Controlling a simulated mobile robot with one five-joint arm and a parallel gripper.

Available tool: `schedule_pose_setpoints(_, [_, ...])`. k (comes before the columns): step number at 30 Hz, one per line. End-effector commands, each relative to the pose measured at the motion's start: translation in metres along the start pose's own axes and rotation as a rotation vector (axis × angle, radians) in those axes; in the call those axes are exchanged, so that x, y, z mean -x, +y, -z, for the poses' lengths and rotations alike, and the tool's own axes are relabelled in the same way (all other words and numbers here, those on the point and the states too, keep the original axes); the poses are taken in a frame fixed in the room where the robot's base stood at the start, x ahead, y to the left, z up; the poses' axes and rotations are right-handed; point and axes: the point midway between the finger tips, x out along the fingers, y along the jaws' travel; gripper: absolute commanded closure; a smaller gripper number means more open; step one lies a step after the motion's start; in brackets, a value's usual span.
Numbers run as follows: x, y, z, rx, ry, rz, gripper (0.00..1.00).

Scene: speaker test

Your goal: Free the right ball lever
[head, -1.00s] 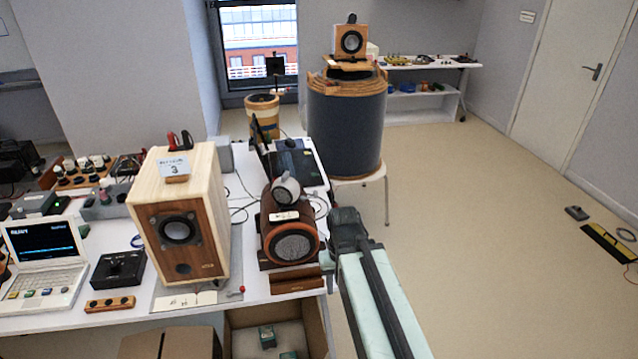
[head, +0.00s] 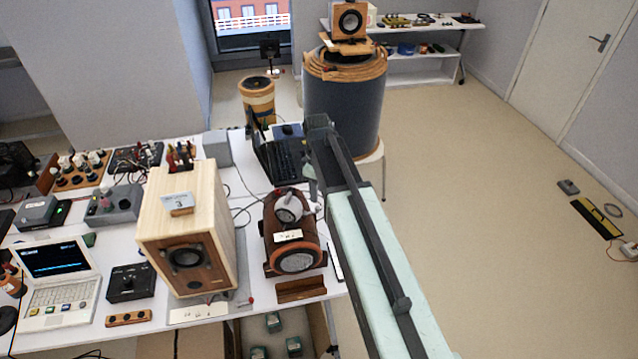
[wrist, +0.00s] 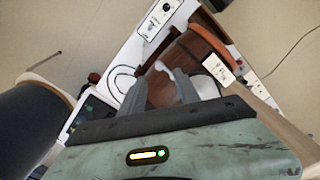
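A wooden speaker box (head: 190,225) stands on a grey plate on the white table. A small red ball lever (head: 251,300) shows at the plate's front right corner; no second ball lever can be made out. My gripper (head: 316,172) is to the right of the speaker box, beyond and above the brown cylinder (head: 292,240), apart from the lever. In the wrist view my gripper's grey fingers (wrist: 160,88) stand apart, with the brown cylinder (wrist: 195,55) behind them and nothing clearly held. The red lever cannot be made out with certainty in the wrist view.
A laptop (head: 58,275), a black box (head: 130,284) and a wooden block (head: 128,318) lie left of the speaker. A big dark drum (head: 343,115) stands behind the table. Below the front edge is an open carton (head: 323,335). The floor at right is mostly free.

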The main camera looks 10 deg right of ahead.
Motion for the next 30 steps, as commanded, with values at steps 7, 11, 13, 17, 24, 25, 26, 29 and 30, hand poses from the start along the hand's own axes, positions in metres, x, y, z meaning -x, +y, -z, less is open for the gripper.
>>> schedule_pose_setpoints(7, [-0.013, 0.003, -0.005, -0.006, 0.0, 0.0, 0.62])
schedule_pose_setpoints(11, [-0.033, 0.004, -0.007, -0.011, 0.0, 0.0, 0.62])
schedule_pose_setpoints(13, [-0.046, 0.005, -0.008, -0.013, 0.0, 0.0, 0.62])
schedule_pose_setpoints(17, [-0.069, 0.006, -0.009, -0.015, 0.0, 0.0, 0.62])
schedule_pose_setpoints(24, [-0.082, 0.006, -0.01, -0.017, 0.0, 0.0, 0.62])
schedule_pose_setpoints(25, [-0.082, 0.006, -0.01, -0.017, 0.0, 0.0, 0.62])
schedule_pose_setpoints(26, [-0.081, 0.006, -0.01, -0.017, 0.0, 0.0, 0.62])
schedule_pose_setpoints(29, [-0.08, 0.006, -0.01, -0.017, 0.0, 0.0, 0.62])
schedule_pose_setpoints(30, [-0.08, 0.006, -0.01, -0.018, 0.0, 0.0, 0.7])
